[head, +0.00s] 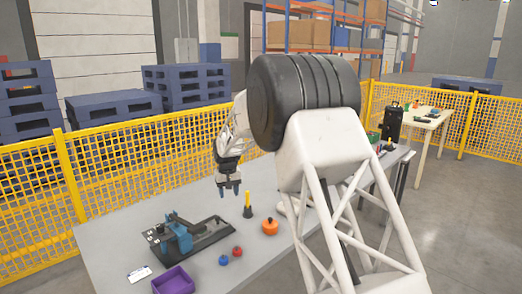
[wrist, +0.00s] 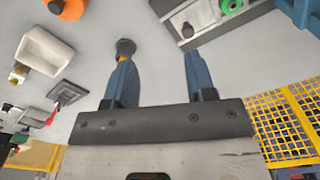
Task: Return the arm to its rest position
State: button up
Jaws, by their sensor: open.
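My gripper (head: 229,192) hangs above the grey table (head: 112,232) in the head view, its blue fingers pointing down. In the wrist view the two blue fingers of my gripper (wrist: 158,58) are apart, with nothing between them. The gripper is clear of the tabletop. A dark upright piece with a yellow top (head: 247,203) stands to its right in the head view. A small dark round thing (wrist: 125,45) shows by the left fingertip in the wrist view; I cannot tell whether they touch.
A black fixture with a blue clamp (head: 180,238), a purple tray (head: 173,281), blue (head: 223,260) and red (head: 237,251) knobs and an orange piece (head: 270,228) occupy the near table. A white tray (wrist: 42,55) shows in the wrist view. A yellow fence (head: 110,168) runs behind.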

jog(key=s+d+r+m, duration=0.1)
jog(key=s+d+r, duration=0.55)
jog(key=s, duration=0.25)
jog(key=s+d+r+t, duration=0.1)
jog(key=s+d+r, duration=0.4)
jog(key=s+d, duration=0.35)
jog(key=s+d+r+m, duration=0.1)
jog(key=s+d+r, duration=0.5)
jog(key=s, duration=0.4)
jog(key=s+d+f, duration=0.1)
jog(key=s+d, duration=0.2)
jog(key=s, duration=0.8)
jog(key=s+d+f+m+t, duration=0.1)
jog(key=s+d, duration=0.3)
jog(key=s, duration=0.7)
jog(key=s+d+f+m, duration=0.1)
jog(key=s+d, duration=0.3)
jog(key=s, duration=0.7)
jog(key=shift+s+f, duration=0.4)
jog(key=shift+f, duration=0.25)
